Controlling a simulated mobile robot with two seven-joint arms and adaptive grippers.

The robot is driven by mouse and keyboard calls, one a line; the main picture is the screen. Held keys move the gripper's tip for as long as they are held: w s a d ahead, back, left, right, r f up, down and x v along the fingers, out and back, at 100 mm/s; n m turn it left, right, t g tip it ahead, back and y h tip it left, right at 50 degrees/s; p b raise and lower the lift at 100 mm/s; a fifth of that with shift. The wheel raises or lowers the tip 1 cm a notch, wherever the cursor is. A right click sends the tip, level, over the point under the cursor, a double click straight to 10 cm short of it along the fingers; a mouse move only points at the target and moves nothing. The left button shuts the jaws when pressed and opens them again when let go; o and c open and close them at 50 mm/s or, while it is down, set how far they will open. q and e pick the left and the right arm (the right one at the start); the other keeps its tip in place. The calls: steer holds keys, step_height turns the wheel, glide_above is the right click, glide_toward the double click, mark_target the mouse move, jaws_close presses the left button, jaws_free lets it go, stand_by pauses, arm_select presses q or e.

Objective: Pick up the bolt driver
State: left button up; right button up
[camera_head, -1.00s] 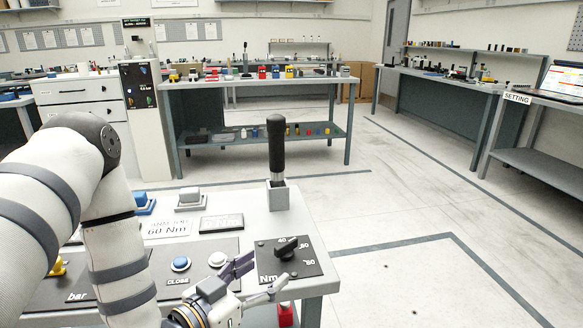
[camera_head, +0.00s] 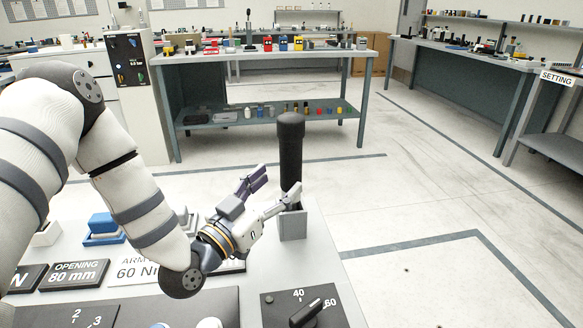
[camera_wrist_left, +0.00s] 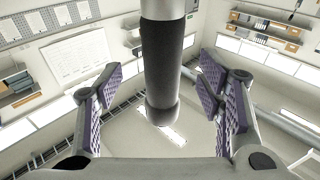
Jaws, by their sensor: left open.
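The bolt driver (camera_head: 290,145) stands upright with its black, rounded handle up, in a small grey holder (camera_head: 293,226) at the bench's right edge. My left gripper (camera_head: 279,182) is open beside the driver's lower part, its fingers pointing towards it. One fingertip overlaps the driver's lower part in the head view. In the left wrist view the dark handle (camera_wrist_left: 163,65) lies between the two spread purple-padded fingers (camera_wrist_left: 166,88), with gaps on both sides. I cannot tell how deep it sits between them. My right gripper is not in view.
The bench has a dial plate (camera_head: 305,306), blue block (camera_head: 103,226), label plates such as the "OPENING 80 mm" plate (camera_head: 75,275) and buttons near the front. Open floor (camera_head: 400,190) lies to the right. Another workbench (camera_head: 265,58) stands behind.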

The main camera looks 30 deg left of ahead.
mark_target(284, 172)
arm_select(q)
steer(key=x, duration=0.6)
steer(key=shift+a+r, duration=0.1)
jaws_close()
steer(key=shift+r, duration=0.15)
